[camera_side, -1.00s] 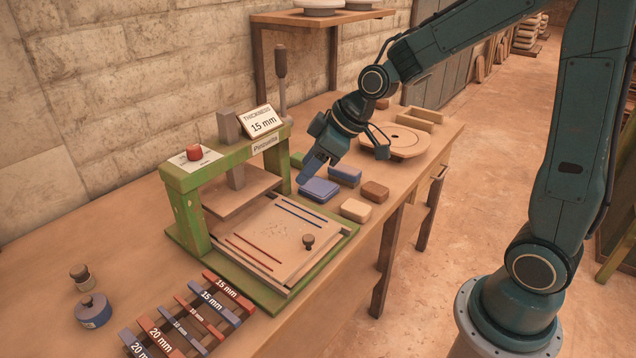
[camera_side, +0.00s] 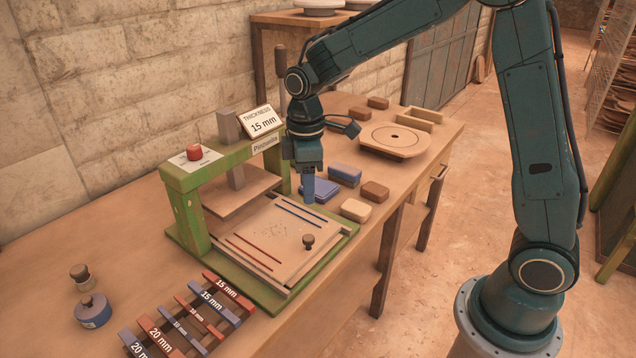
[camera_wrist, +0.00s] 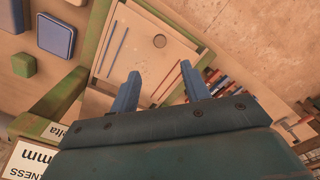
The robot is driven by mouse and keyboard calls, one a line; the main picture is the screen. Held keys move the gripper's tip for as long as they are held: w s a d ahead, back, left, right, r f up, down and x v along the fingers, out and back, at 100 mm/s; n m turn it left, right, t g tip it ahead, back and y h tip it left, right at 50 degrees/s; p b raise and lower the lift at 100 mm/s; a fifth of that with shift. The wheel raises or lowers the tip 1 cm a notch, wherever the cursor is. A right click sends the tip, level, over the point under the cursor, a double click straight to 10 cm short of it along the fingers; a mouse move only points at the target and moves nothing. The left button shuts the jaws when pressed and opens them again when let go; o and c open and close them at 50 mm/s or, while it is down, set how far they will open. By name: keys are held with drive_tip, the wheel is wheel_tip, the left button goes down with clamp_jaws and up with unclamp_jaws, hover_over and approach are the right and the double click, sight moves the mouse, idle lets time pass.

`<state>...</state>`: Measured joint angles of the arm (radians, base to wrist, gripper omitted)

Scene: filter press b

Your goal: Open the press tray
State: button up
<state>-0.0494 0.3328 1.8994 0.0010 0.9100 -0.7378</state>
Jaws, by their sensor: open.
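The press tray (camera_side: 273,240) is a pale wooden board with a dark round knob (camera_side: 308,241) near its front edge. Two blue strips and two red strips lie along it. It sits in the green press frame (camera_side: 188,216), partly out from under the pressing plate (camera_side: 225,196). In the wrist view the tray (camera_wrist: 148,52) and its knob (camera_wrist: 160,41) lie beyond the fingers. My gripper (camera_side: 308,190) points down above the tray's back right side, apart from the knob. In the wrist view its two blue fingers (camera_wrist: 158,92) are apart with nothing between them.
A red button (camera_side: 194,152) and a "15 mm" sign (camera_side: 261,121) sit atop the press. Blue blocks (camera_side: 345,172) and tan blocks (camera_side: 356,210) lie to its right. Labelled thickness strips (camera_side: 188,318) lie in front. The space above the tray's front is clear.

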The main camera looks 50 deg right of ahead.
sight(309, 237)
wheel_tip(309, 237, down, 14)
drive_tip(key=shift+r, duration=0.2)
idle(0.5)
clamp_jaws()
